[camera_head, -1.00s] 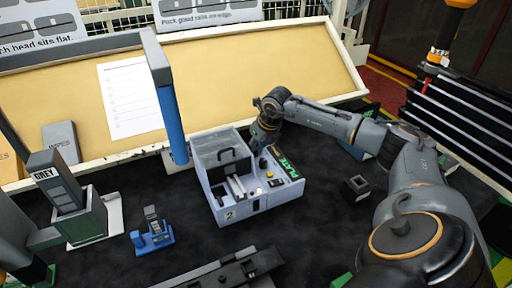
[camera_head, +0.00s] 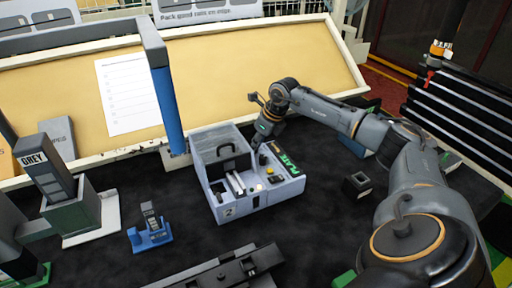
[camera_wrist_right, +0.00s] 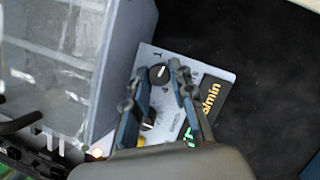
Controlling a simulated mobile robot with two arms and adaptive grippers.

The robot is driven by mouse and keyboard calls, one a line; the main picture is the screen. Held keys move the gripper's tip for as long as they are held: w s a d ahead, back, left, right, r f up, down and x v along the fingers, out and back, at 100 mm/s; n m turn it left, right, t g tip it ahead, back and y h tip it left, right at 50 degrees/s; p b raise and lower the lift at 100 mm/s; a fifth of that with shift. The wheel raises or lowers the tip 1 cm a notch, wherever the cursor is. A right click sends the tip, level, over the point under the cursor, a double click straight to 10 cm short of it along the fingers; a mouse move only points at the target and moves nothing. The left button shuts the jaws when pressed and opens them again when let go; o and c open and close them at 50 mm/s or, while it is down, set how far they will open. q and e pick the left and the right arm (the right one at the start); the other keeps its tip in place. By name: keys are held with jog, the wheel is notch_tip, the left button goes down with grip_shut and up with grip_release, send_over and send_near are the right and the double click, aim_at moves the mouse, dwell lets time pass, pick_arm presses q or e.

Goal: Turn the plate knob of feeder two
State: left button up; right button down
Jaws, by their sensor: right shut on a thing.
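Feeder two (camera_head: 246,199), a light grey box with a "2" on its front, stands mid-table. Its right-hand panel (camera_wrist_right: 215,72) carries a green display reading "PLATE" (camera_head: 281,160) in the head view. My right gripper (camera_head: 258,147) points down at the back of this panel. In the wrist view its fingers (camera_wrist_right: 160,82) are on either side of a round black knob (camera_wrist_right: 158,73) with a white pointer mark, shut on it. A second dark knob (camera_wrist_right: 148,120) sits lower on the panel, partly hidden by a finger.
A blue post (camera_head: 170,110) stands behind the feeder's left side. A clear-walled hopper (camera_wrist_right: 50,70) rises close to the fingers. A small black open box (camera_head: 356,186) stands to the right. A small blue stand (camera_head: 150,237) and a grey block labelled "GREY" (camera_head: 45,180) are left.

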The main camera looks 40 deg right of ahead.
jog(key=n+y+b, duration=0.1)
jog(key=n, duration=0.2)
jog(key=shift+w+d+n, duration=0.1)
jog(key=shift+w+n, duration=0.05)
jog(key=shift+n, duration=0.25)
jog(key=n, duration=0.2)
jog(key=n+g+y+b, duration=0.1)
jog(key=n, duration=0.1)
jog(key=shift+d+g, duration=0.1)
jog(key=shift+g, duration=0.2)
jog(key=shift+n, duration=0.3)
jog(key=c, duration=1.4)
grip_release()
jog(key=shift+y, duration=0.3)
jog(key=v, duration=1.2)
jog(key=shift+w, duration=0.15)
